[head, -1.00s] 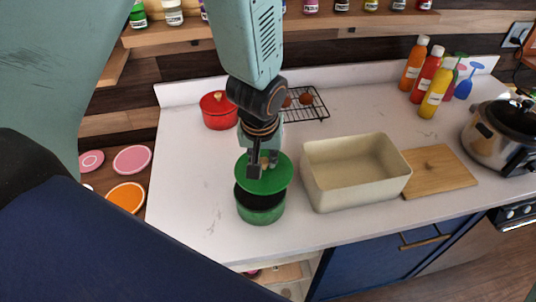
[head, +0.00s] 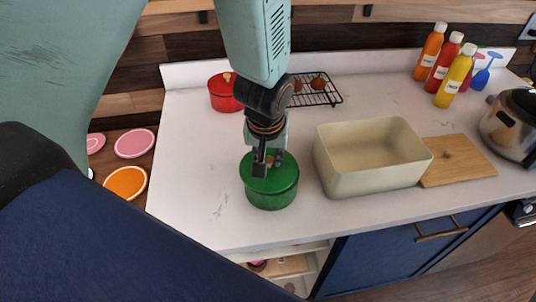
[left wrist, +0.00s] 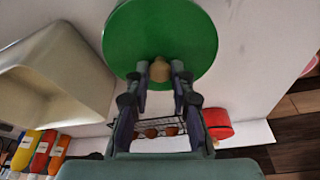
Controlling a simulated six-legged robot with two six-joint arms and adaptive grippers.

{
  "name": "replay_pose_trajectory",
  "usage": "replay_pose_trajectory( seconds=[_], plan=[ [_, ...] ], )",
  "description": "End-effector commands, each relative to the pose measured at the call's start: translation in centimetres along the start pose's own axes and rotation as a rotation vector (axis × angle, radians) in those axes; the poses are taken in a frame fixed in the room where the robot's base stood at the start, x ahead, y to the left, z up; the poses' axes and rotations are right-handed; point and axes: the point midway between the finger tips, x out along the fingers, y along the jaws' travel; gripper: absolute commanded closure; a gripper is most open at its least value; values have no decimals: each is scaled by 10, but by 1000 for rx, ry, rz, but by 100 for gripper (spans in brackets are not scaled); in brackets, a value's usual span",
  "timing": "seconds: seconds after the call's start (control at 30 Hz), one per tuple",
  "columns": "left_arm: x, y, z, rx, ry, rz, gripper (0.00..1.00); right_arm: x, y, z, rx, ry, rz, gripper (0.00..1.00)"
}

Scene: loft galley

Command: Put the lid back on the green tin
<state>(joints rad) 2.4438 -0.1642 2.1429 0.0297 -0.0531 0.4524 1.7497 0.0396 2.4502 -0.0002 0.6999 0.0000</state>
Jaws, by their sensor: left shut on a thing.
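The green tin (head: 272,199) stands on the white counter. Its green lid (head: 287,176) sits level on the tin's mouth, with no dark gap showing between them in the head view. My left gripper (head: 268,164) is above the lid, shut on the lid's knob. In the left wrist view the lid (left wrist: 160,35) fills the upper middle, and the wooden knob (left wrist: 160,70) is between the fingertips. The lid hides the tin in that view. My right gripper is not in view.
A cream bin (head: 372,185) stands close right of the tin, with a wooden board (head: 462,165) beyond it. A red pot (head: 222,95) and a wire rack (head: 325,92) stand behind. Bottles (head: 454,80) are at back right. Counter left of the tin is clear.

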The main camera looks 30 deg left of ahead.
Motion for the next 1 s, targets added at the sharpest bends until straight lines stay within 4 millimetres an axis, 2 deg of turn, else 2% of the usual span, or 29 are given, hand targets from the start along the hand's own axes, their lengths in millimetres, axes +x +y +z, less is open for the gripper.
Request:
replay_pose_trajectory(
  seconds=[1.0],
  plan=[
    [-1, 0, 0, 0, 1, 0, 100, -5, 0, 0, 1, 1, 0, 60]
  ],
)
